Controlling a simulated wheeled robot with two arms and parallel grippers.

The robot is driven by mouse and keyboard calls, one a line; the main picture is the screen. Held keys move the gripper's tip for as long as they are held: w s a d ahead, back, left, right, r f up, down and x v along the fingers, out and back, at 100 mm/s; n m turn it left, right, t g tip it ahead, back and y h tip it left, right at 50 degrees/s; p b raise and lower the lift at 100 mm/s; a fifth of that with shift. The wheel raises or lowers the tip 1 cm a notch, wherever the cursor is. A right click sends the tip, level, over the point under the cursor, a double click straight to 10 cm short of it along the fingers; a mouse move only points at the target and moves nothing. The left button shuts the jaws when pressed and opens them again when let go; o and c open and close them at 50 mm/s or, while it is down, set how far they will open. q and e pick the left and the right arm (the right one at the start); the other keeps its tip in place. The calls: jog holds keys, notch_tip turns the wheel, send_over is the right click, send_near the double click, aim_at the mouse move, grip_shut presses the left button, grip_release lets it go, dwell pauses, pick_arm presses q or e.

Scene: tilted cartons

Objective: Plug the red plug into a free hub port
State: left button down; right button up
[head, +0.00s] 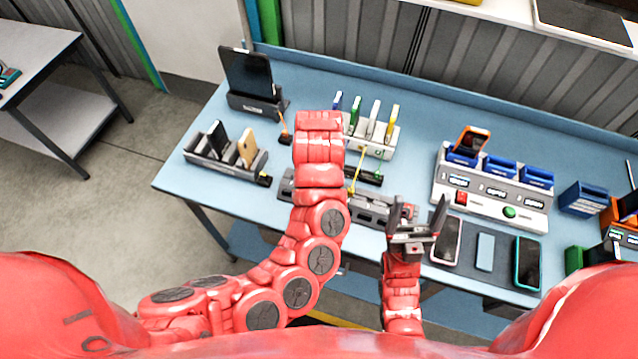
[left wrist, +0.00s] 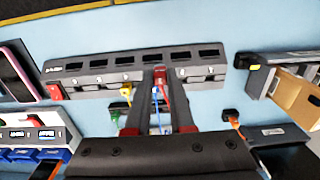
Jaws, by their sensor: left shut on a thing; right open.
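The grey hub (left wrist: 120,66) runs across the left wrist view, with a row of dark slots on top. In the head view the hub (head: 375,209) is partly hidden by my left arm. My left gripper (left wrist: 155,82) is at the hub's front edge, shut on what looks like the red plug (left wrist: 161,73). I cannot tell whether the plug is inside a port or just against it. A yellow plug (left wrist: 98,87) sits at the hub's front edge; a blue cable (left wrist: 155,92) shows between my fingers. My right gripper (head: 414,228) is open and empty near the hub's right end.
Phones (head: 446,240) lie right of my right gripper. A white station with blue slots (head: 490,190) stands behind them. A card rack (head: 372,135) stands behind the hub. A phone rack (head: 228,158) and tablet dock (head: 255,103) stand left. A bare table strip lies front left.

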pick_arm(q)
jog(key=shift+f, duration=0.4)
jog(key=shift+w, duration=0.1)
jog(key=w+a+b, duration=0.2)
jog(key=w+b, duration=0.1)
jog(key=w, duration=0.3)
jog(key=shift+w+b, duration=0.3)
dwell(0.4)
jog(key=shift+r, duration=0.1)
